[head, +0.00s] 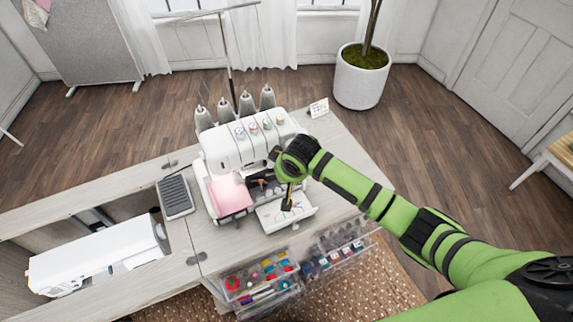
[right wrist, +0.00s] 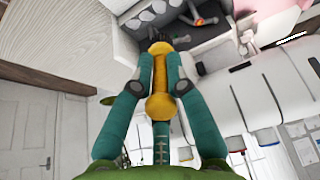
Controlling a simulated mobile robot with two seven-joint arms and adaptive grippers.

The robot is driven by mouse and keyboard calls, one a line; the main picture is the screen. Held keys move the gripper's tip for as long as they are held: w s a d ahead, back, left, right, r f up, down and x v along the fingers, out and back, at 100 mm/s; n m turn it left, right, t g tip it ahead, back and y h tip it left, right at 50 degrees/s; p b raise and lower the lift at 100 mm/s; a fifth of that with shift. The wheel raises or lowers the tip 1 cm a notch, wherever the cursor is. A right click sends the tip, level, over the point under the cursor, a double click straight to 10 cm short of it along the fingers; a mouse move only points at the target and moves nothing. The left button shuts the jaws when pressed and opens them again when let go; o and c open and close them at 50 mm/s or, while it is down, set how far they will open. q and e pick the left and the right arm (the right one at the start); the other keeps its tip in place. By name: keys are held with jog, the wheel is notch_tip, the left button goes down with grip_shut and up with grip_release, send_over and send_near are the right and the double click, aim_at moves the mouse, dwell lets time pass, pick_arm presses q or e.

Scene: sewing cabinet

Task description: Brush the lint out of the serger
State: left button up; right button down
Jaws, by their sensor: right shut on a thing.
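The white serger (head: 225,150) stands on the cabinet top with its front cover (head: 302,213) folded down, baring the dark inside (head: 258,190). My right gripper (head: 287,180) is at the right part of this opening, shut on a brush. The brush has a yellow handle (right wrist: 159,77) between my teal fingers in the right wrist view, where the right gripper (right wrist: 157,88) also shows. Its dark bristle end (head: 287,205) points down over the open cover in the head view. I cannot make out lint for certain; my arm hides part of the inside. My left gripper is not in view.
A pink pad (head: 231,195) lies at the serger's left front, and a grey pedal (head: 175,197) left of it. Several thread cones (head: 246,103) stand behind. Clear drawers of sewing supplies (head: 262,283) jut out in front. A white sewing machine (head: 95,258) sits lower left.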

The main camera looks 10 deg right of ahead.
jog(key=shift+w+f, duration=0.2)
jog(key=shift+f, duration=0.25)
jog(key=shift+x, duration=0.9)
jog(key=b+x, duration=0.2)
jog(key=b, duration=0.2)
jog(key=shift+w+a+f, duration=0.1)
jog(key=shift+w+a, duration=0.05)
jog(key=shift+w, duration=0.2)
notch_tip(320, 180, down, 5)
jog(key=b, duration=0.6)
jog(key=shift+f, duration=0.1)
jog(key=shift+a+r+p, duration=0.5)
jog(key=shift+a+p, duration=0.1)
jog(key=shift+a, duration=0.05)
jog(key=a, duration=0.2)
jog(key=s+a+p, duration=0.1)
jog(key=a, duration=0.1)
jog(key=shift+s+a+f, duration=0.1)
jog(key=shift+s+a, duration=0.05)
jog(key=shift+a, duration=0.65)
jog(key=shift+f, duration=0.45)
